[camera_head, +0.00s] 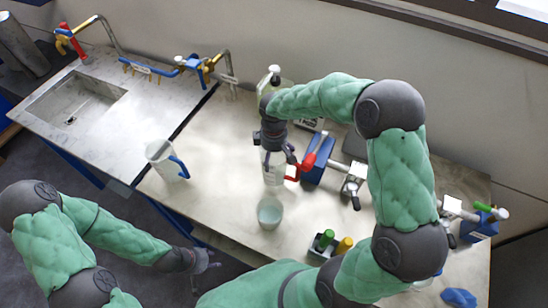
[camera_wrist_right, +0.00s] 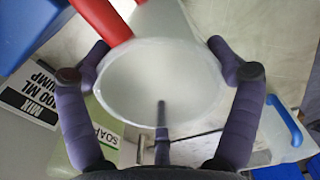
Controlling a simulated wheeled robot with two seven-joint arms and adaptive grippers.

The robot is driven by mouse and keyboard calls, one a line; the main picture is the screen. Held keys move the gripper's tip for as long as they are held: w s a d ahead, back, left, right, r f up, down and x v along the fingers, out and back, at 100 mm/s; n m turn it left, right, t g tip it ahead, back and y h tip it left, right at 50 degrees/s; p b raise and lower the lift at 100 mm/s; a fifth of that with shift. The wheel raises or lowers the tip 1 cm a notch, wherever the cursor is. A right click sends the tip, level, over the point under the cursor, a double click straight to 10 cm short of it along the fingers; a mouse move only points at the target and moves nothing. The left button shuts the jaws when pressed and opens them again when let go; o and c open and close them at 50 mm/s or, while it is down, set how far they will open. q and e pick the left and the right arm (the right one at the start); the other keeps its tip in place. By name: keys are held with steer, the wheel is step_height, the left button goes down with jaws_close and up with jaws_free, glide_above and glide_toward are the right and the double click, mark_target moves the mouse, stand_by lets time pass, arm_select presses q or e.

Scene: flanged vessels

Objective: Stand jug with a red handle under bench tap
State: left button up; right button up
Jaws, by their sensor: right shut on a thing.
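The jug with a red handle (camera_head: 274,174) is white and stands upright near the middle of the bench, its red handle to the right. My right gripper (camera_head: 274,143) reaches down onto it from above and is shut on it. In the right wrist view the jug's round mouth (camera_wrist_right: 150,85) shows between the two dark fingers. Whether its base touches the bench is unclear. The tap (camera_head: 205,68) with blue and brass parts is at the back, between sink and bench. My left gripper (camera_head: 205,263) hangs low at the front, away from the jug; its jaws are too small to read.
A white jug with a blue handle (camera_head: 162,160) stands at the bench's left edge. A beaker (camera_head: 269,212) is in front of the held jug. A blue vise (camera_head: 320,160) is close on the right. A soap bottle (camera_head: 273,78) stands behind. Bench (camera_head: 215,125) toward the tap is clear.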

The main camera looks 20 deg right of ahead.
steer(key=shift+f, duration=0.55)
steer(key=shift+f, duration=0.15)
steer(key=o, duration=1.3)
